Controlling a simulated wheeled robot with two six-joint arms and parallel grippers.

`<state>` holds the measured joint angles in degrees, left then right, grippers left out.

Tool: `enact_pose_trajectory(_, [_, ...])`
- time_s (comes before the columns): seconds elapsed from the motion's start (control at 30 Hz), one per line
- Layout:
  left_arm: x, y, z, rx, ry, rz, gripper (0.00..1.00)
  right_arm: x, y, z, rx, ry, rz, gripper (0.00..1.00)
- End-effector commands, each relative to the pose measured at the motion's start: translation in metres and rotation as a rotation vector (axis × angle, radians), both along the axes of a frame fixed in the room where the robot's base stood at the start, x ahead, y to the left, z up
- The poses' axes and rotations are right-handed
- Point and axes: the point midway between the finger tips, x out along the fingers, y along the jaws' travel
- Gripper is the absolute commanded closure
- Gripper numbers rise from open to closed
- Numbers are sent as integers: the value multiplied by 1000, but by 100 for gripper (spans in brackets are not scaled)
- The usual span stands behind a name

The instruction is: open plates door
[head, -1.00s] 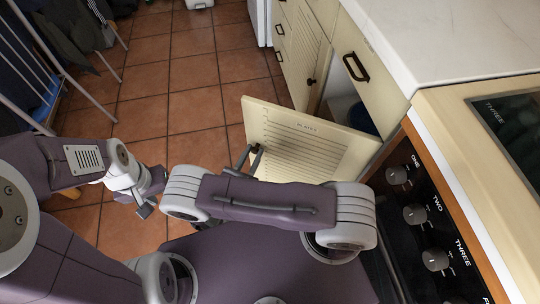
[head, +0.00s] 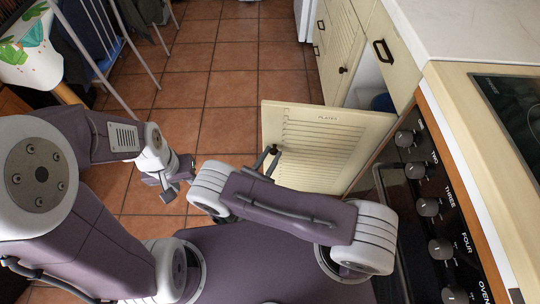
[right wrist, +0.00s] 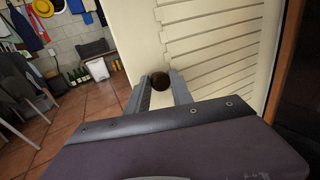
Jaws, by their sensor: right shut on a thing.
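The plates door (head: 325,150) is a cream slatted panel labelled PLATES, standing swung out from the counter in the head view. Its dark round knob (right wrist: 160,81) sits between the fingers of my right gripper (right wrist: 159,90) in the right wrist view, and that gripper is shut on it. In the head view my right gripper (head: 268,155) is at the door's near left edge, partly hidden by my arm. A blue item (head: 382,102) shows in the opened cupboard. My left gripper (head: 172,184) is empty over the floor; its finger gap is unclear.
The oven front with knobs (head: 430,207) stands on the right, below the counter. A metal rack (head: 100,60) with dark clothes is at the upper left. Tiled floor (head: 225,90) is clear between rack and cupboards.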

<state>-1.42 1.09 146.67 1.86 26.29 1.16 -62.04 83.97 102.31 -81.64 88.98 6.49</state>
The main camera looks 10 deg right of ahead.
Motion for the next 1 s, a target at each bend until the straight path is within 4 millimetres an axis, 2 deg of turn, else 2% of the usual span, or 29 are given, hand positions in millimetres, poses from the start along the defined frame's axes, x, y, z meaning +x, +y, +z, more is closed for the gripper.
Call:
enact_pose_trajectory(0.03, [0,0,0,0,0,0,64,-4,-10,-1,-14,6,-31,100])
enact_pose_trajectory(0.27, [0,0,0,0,0,0,64,-4,-11,-1,-15,6,-31,100])
enact_pose_trajectory(0.3, [0,0,0,0,0,0,64,-4,-11,-1,-15,6,-31,70])
enact_pose_trajectory(0.37, [0,0,0,0,0,0,64,-4,-11,-1,-15,7,-30,53])
enact_pose_trajectory(1.0, [0,0,0,0,0,0,64,-3,-6,0,-6,2,-21,53])
